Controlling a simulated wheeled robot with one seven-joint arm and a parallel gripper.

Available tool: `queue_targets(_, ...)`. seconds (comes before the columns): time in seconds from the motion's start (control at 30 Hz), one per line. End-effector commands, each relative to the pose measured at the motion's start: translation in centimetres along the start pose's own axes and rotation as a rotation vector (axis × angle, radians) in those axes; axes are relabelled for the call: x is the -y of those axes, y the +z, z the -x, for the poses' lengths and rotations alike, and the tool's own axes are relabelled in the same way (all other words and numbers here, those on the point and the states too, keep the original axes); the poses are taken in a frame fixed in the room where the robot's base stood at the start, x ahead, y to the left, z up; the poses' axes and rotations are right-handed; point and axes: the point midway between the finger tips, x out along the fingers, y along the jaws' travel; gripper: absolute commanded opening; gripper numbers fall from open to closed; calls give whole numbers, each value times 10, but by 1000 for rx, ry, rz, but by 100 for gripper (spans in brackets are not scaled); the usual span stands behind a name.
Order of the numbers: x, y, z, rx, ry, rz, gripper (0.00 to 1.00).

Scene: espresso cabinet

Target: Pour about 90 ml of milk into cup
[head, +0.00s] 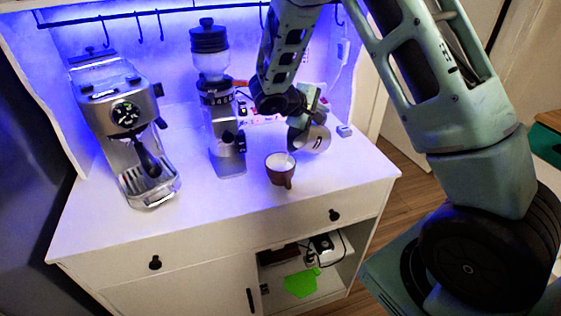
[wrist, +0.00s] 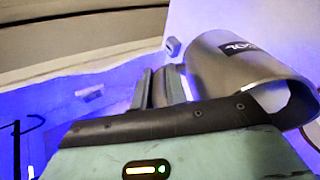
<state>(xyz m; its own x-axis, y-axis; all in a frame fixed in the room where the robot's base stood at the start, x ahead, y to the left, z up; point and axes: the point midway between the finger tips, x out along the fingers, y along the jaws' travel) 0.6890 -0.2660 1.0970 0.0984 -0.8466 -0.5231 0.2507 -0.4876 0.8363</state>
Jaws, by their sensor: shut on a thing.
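A brown cup (head: 281,173) with a white inside stands upright near the front of the white counter. A steel milk jug (head: 314,137) is tilted beside and above the cup, with its mouth toward the cup. A thin pale streak shows between the jug and the cup. My gripper (head: 303,119) is shut on the jug. In the wrist view the gripper fingers (wrist: 160,88) close at the jug's handle side, and the grey jug (wrist: 245,65) with a dark label fills the right. The milk level in the cup cannot be judged.
An espresso machine (head: 124,125) stands at the left of the counter (head: 85,222). A coffee grinder (head: 217,115) stands just left of the cup. A small pale block (head: 344,131) lies right of the jug. The counter's front right is clear.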

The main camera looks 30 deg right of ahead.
Motion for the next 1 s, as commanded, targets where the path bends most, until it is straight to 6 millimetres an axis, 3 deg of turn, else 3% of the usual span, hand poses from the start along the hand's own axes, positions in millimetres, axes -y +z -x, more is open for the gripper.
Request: queue_targets(1.0, -4, 1, 8, 12, 63, 1, 0)
